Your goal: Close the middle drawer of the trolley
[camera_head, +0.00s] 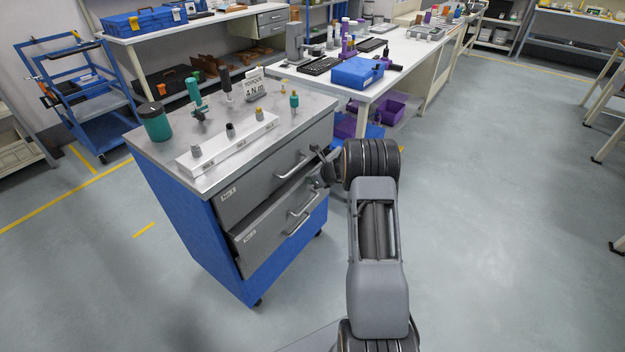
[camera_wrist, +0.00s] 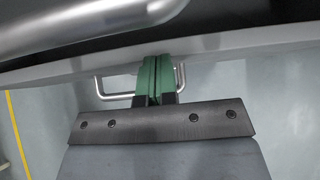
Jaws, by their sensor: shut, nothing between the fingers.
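The trolley (camera_head: 185,225) has blue sides and grey drawers and stands left of my arm. Its top drawer (camera_head: 250,182) looks shut. The middle drawer (camera_head: 262,228) below it, labelled No 2, seems to stand out slightly from the body. My gripper (camera_head: 322,170) is at the right part of the drawer fronts, partly hidden by my wrist. In the wrist view its green fingertips (camera_wrist: 156,78) are together and empty, at a pale drawer edge (camera_wrist: 230,45); whether they touch it I cannot tell. A bar handle (camera_wrist: 103,94) shows behind the fingers.
A larger handle bar (camera_wrist: 90,20) is close above the fingers in the wrist view. The trolley top (camera_head: 313,108) holds a green canister (camera_head: 155,122), a white socket rack (camera_head: 225,145) and several tools. A workbench (camera_head: 400,65) stands behind.

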